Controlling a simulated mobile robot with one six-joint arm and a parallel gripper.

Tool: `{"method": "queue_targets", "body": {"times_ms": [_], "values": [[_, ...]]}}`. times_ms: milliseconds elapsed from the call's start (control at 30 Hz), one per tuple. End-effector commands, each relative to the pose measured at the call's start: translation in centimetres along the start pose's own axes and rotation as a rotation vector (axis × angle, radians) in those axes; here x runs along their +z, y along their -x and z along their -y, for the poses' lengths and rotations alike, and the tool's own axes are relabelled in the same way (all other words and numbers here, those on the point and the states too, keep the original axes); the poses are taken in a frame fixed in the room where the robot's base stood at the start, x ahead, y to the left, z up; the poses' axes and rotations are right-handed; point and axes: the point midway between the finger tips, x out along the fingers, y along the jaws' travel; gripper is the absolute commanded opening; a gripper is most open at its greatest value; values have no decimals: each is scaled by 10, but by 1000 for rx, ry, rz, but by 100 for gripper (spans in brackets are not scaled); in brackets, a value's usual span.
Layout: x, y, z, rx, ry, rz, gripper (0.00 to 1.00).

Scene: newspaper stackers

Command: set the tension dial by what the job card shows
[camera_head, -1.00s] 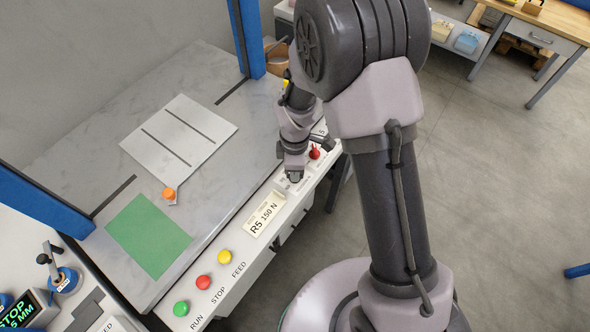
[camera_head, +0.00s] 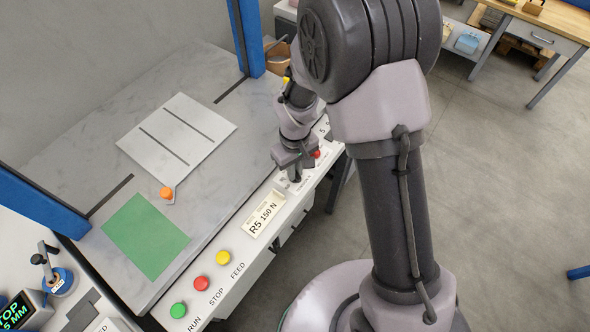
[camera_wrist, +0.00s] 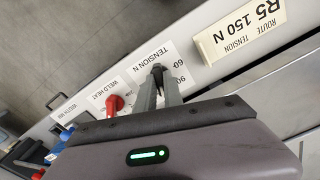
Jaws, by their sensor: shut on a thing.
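The job card (camera_head: 264,215) on the front panel reads R5 150 N; it also shows upside down in the wrist view (camera_wrist: 240,28), with ROUTE and TENSION on it. My gripper (camera_head: 296,178) is down at the panel just beyond the card. In the wrist view my gripper (camera_wrist: 160,72) has its fingers close together at the TENSION N label (camera_wrist: 140,62), shut on the tension dial. The fingers hide most of the dial, and I cannot read its setting. A few scale numbers, such as 90, show beside the fingers.
The red WELD HEAT knob (camera_wrist: 115,104) is close beside my gripper. Green (camera_head: 178,310), red (camera_head: 201,284) and yellow (camera_head: 222,257) buttons line the near panel. A grey plate (camera_head: 177,140), an orange knob (camera_head: 167,193) and a green sheet (camera_head: 146,236) lie on the table.

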Motion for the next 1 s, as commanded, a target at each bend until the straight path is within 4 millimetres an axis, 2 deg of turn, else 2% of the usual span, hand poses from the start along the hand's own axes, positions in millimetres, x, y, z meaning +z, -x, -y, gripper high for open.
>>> {"method": "queue_targets", "body": {"times_ms": [500,1000], "values": [[0,0,0,0,-353,0,0],[0,0,0,0,-442,0,0]]}}
